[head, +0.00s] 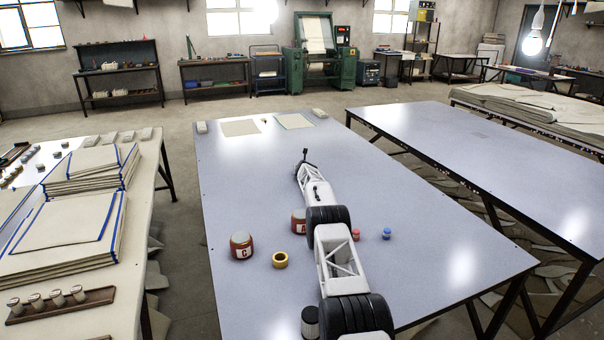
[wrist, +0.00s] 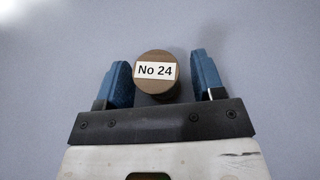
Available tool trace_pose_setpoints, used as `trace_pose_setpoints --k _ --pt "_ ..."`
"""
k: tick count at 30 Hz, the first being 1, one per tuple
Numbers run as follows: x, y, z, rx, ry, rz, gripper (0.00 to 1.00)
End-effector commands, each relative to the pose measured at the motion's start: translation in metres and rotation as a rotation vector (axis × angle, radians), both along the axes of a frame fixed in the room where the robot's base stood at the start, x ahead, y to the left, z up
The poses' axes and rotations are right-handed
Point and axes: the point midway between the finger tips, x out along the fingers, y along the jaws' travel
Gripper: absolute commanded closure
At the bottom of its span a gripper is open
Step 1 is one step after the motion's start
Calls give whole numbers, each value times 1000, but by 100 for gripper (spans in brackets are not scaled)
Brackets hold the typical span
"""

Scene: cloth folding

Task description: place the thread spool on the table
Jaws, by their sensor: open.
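A thread spool (wrist: 158,88), seen end-on as a brown round end with a white "No 24" label, shows in the wrist view. My gripper (wrist: 159,60) is open, with one blue finger to each side of the spool. A narrow gap shows on the right; on the left the finger is very close, and I cannot tell if it touches. In the head view my arm reaches out over the table (head: 440,240) to its far half. The spool and the fingers are not made out there. Whether the spool rests on the table is unclear.
Flat cloth pieces (head: 240,127) lie at the far end. The table's right side is clear.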

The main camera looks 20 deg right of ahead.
Motion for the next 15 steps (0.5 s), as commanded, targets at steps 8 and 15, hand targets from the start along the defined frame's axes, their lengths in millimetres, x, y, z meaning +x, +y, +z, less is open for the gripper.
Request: trace_pose_setpoints --k 8,15 --pt "-1 0 2 2 0 1 38" --pt "-5 1 4 2 0 2 38"
